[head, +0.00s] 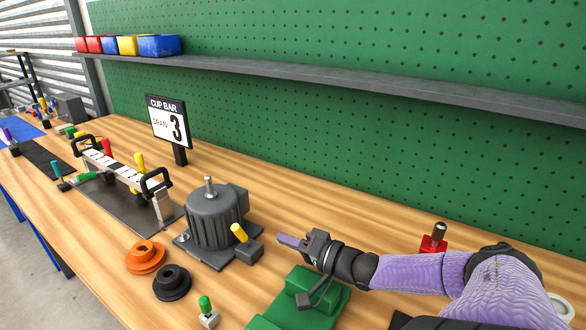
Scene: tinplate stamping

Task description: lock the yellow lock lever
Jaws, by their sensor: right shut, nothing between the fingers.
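A yellow lever (239,232) sticks up at a tilt from a dark block at the front right of a grey ribbed cylindrical unit (212,216), which has a metal stud on top. My right gripper (284,240) reaches in from the right, just right of the yellow lever. Its purple fingers are shut with nothing between them, and a gap of bench shows between them and the lever. Another yellow-handled lever (140,161) stands on the fixture with the striped bar. I cannot tell from the picture which lever is the lock lever. My left gripper is out of view.
An orange pulley (146,256) and a black pulley (172,282) lie in front of the grey unit. A green block (300,300) sits below my right gripper. A small green-topped part (206,310) and a red part (434,240) stand nearby.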

